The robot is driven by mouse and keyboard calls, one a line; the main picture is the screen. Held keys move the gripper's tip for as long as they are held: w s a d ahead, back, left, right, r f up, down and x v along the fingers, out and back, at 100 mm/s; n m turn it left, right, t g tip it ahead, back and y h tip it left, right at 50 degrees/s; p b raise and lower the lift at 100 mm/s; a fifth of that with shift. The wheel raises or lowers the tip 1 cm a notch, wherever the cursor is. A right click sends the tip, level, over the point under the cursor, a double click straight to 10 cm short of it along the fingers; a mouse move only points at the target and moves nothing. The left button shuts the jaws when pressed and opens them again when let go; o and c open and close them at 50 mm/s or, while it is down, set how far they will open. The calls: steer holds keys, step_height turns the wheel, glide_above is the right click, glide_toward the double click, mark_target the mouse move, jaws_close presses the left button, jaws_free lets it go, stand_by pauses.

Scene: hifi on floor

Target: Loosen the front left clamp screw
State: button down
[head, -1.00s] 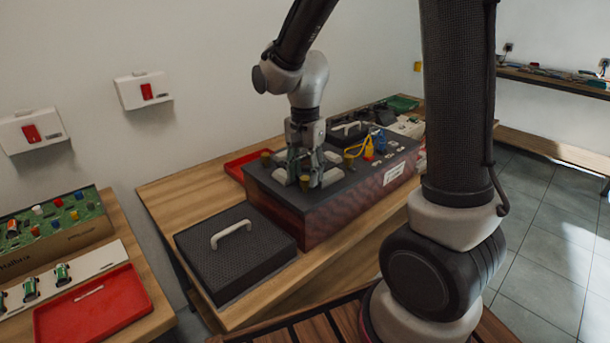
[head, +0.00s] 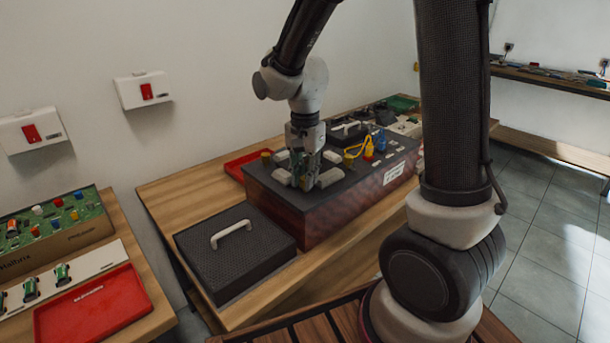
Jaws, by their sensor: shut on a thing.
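My gripper (head: 302,182) points down over the dark-topped box (head: 325,210) on the wooden bench. Its fingers are closed around the front clamp screw at the near part of the box top, between grey clamp blocks. The screw itself is hidden behind the fingers, so its turn cannot be seen. A brass-coloured knob (head: 266,157) stands free to the left of the gripper. Another brass-coloured knob (head: 348,160) stands to the right.
A dark lid with a pale handle (head: 232,234) lies in front of the box. A red tray (head: 238,168) lies behind it. Yellow and blue parts (head: 380,143) stand on the box's right side. Bare bench (head: 180,200) is at left.

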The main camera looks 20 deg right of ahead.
steer(key=n, duration=1)
steer(key=shift+n, duration=0.3)
steer(key=n, duration=1)
steer(key=shift+n, duration=0.4)
steer(key=c, duration=1.3)
jaws_free()
steer(key=shift+o, duration=0.2)
